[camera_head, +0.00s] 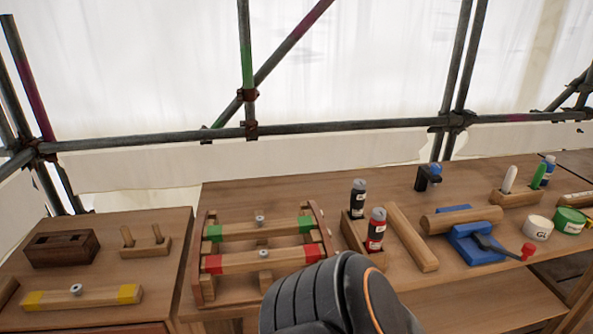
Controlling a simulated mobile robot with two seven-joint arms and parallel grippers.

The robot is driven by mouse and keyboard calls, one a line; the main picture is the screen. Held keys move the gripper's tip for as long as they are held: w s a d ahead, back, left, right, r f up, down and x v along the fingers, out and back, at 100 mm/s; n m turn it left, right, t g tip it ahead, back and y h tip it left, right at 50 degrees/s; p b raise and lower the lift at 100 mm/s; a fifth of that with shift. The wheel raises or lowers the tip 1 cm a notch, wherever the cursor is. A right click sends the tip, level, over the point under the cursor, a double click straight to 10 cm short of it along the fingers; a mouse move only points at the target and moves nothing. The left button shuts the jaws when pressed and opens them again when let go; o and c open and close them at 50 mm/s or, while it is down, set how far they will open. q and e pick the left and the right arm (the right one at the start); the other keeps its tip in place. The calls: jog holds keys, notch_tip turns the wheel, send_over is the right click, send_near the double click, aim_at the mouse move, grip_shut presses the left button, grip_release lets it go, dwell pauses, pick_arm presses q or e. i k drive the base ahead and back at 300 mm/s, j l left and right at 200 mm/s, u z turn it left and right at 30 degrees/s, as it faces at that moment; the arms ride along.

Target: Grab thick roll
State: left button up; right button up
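A thick wooden cylinder (461,219) lies on its side across a blue holder (470,247) on the right part of the workbench. It is the only large roll-shaped thing I can make out. A short white round piece with a dark label (538,228) and a green-topped round piece (568,220) stand to its right; I cannot tell if they are tins or rolls. One dark grey link of my arm shows at the bottom middle, left of the cylinder in the picture. Neither of my grippers is in view.
A rack with green-ended and red-ended bars (265,262) stands left of centre. Black (357,198) and red (376,230) bottles, a loose wooden bar (411,237) and a red-knobbed handle (527,251) are near the cylinder. Scaffold poles (300,127) run behind the bench.

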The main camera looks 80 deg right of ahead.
aim_at(444, 221)
jog(key=z, duration=3.75)
jog(key=i+l+u, duration=0.1)
jog(key=u, duration=0.35)
jog(key=i+l+u, duration=0.1)
jog(key=u, duration=0.3)
jog(key=l+u, duration=0.3)
jog(key=u, duration=0.15)
jog(key=l+u, duration=0.45)
jog(key=l, duration=0.45)
jog(key=k+l+u, duration=0.2)
jog(key=l, duration=1.65)
jog(key=i, duration=0.1)
